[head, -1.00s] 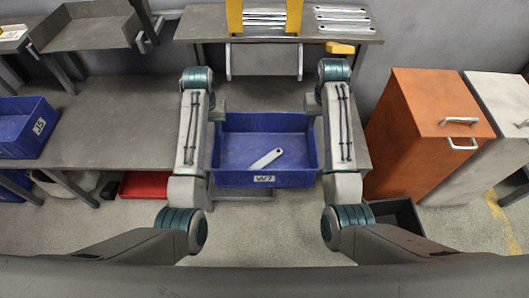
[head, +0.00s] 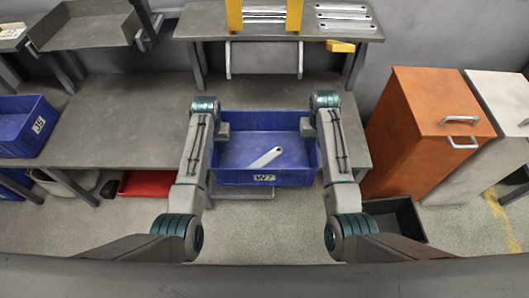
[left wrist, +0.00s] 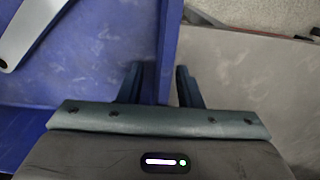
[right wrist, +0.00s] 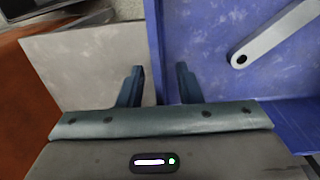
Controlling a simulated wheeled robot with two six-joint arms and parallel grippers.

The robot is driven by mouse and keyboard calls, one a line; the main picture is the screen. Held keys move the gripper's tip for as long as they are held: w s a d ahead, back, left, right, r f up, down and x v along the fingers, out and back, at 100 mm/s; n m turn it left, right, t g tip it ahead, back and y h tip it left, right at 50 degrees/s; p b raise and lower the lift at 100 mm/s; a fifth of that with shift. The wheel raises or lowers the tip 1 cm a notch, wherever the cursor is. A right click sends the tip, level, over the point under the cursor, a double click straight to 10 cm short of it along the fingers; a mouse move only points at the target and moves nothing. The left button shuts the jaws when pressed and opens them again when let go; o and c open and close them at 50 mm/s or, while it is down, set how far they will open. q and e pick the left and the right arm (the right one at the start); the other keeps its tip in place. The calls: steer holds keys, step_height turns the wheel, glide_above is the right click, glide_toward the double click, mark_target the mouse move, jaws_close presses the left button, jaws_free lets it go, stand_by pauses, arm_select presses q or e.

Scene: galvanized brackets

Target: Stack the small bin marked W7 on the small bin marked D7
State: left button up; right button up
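The blue small bin marked W7 (head: 231,177) sits at the front of the grey bench, between my two arms, its label facing me. A flat galvanized bracket (head: 265,158) lies inside it. My left gripper (head: 222,131) is at the bin's left side wall. In the left wrist view its fingers (left wrist: 158,84) stand apart, one on each side of the wall. My right gripper (head: 306,128) is at the right side wall. In the right wrist view its fingers (right wrist: 159,84) also stand apart on either side of the wall. I see no label reading D7.
A blue bin marked J5 (head: 20,148) stands at the bench's left end, with another blue bin below. The bench (head: 120,130) between is clear. A raised shelf (head: 210,22) with brackets stands behind. An orange cabinet (head: 412,135) is right; a red bin (head: 146,184) is under the bench.

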arm_select(q)
jaws_close()
arm_select(e)
jaws_close()
arm_select(q)
steer(key=shift+r, duration=0.2)
arm_select(e)
steer(key=shift+r, duration=0.25)
